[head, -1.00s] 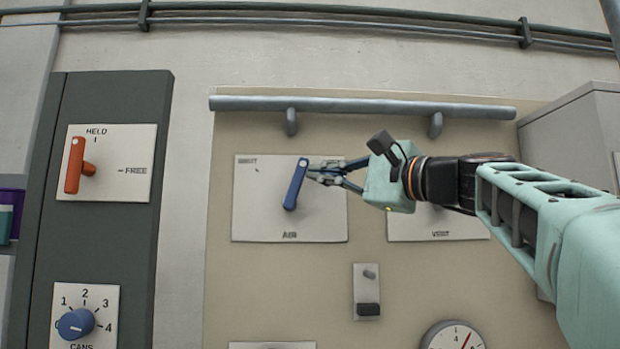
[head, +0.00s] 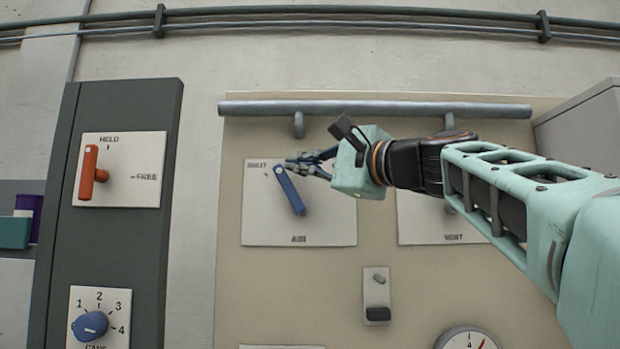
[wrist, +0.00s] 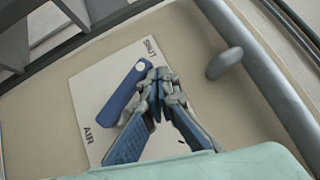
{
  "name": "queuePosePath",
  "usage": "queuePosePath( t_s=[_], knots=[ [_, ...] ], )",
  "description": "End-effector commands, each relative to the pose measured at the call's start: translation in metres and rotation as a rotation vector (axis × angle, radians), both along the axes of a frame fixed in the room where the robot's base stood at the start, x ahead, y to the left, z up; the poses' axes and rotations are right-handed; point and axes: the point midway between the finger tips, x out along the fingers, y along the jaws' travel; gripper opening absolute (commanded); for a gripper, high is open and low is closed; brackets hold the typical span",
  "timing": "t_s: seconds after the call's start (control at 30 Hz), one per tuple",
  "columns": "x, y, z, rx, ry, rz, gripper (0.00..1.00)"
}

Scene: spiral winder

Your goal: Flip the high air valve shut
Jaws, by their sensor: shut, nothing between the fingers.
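The air valve is a blue lever (head: 290,190) on a white plate (head: 325,225) marked SHUT at the top left and AIR at the bottom. The lever leans with its white-dotted upper end up and left, near the SHUT mark, and its other end down and right. In the wrist view the blue lever (wrist: 123,95) lies beside my gripper (wrist: 155,78). My gripper (head: 294,162) is shut and empty, its fingertips at the right of the lever's upper end. They look close to or against it; contact is hard to tell.
A grey rail (head: 375,109) runs above the plate. A second plate marked VENT (head: 440,225) is partly behind my arm. A red lever (head: 90,172) and a blue CANS knob (head: 90,325) are on the left panel. A small switch (head: 377,295) and gauge (head: 468,340) are below.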

Motion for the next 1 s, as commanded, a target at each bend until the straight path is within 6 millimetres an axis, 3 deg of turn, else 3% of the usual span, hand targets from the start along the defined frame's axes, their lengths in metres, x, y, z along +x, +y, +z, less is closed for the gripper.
queuePosePath(
  t_s=[0.4,1.0],
  knots=[
    [0.0,0.017,-0.003,-0.001,0.0,0.001,0.0],
    [0.0,0.02,-0.003,-0.001,0.001,0.0,0.0]
  ],
)
